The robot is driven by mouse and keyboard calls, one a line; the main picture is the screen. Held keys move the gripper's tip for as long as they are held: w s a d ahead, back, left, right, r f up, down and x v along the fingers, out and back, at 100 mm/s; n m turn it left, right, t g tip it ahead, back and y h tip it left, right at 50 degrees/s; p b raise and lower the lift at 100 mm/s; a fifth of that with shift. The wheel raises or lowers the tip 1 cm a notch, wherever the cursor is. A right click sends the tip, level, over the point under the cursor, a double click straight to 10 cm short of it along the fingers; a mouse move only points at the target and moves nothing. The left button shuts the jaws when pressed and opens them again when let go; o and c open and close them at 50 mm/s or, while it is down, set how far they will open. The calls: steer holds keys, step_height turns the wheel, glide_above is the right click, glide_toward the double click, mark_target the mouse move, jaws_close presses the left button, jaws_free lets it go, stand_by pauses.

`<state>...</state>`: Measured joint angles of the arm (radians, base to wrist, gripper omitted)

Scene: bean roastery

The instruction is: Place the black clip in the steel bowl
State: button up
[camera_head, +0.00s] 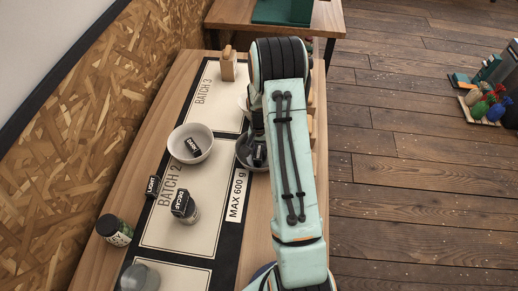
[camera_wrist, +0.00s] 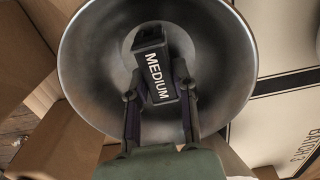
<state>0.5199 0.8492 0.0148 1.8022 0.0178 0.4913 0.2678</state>
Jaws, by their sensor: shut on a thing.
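The black clip (camera_wrist: 157,66), labelled MEDIUM, is between the fingers of my gripper (camera_wrist: 158,95) in the wrist view. My gripper is shut on it. The clip is over the inside of the steel bowl (camera_wrist: 88,65); I cannot tell whether it touches the bowl's bottom. In the head view the steel bowl (camera_head: 242,157) shows only in part beside my arm, with the black clip (camera_head: 259,155) seen at it. My arm hides most of the bowl and my gripper there.
A white bowl (camera_head: 180,135) with a black DARK clip (camera_head: 193,147) stands to the left. A LIGHT clip (camera_head: 152,186), a jar with a DECAF clip (camera_head: 183,204), a dark jar (camera_head: 114,230) and a grey round item (camera_head: 139,278) are nearer. A wooden block (camera_head: 228,66) stands farther back.

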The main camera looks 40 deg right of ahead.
steer(key=shift+f, duration=0.15)
steer(key=o, duration=0.8)
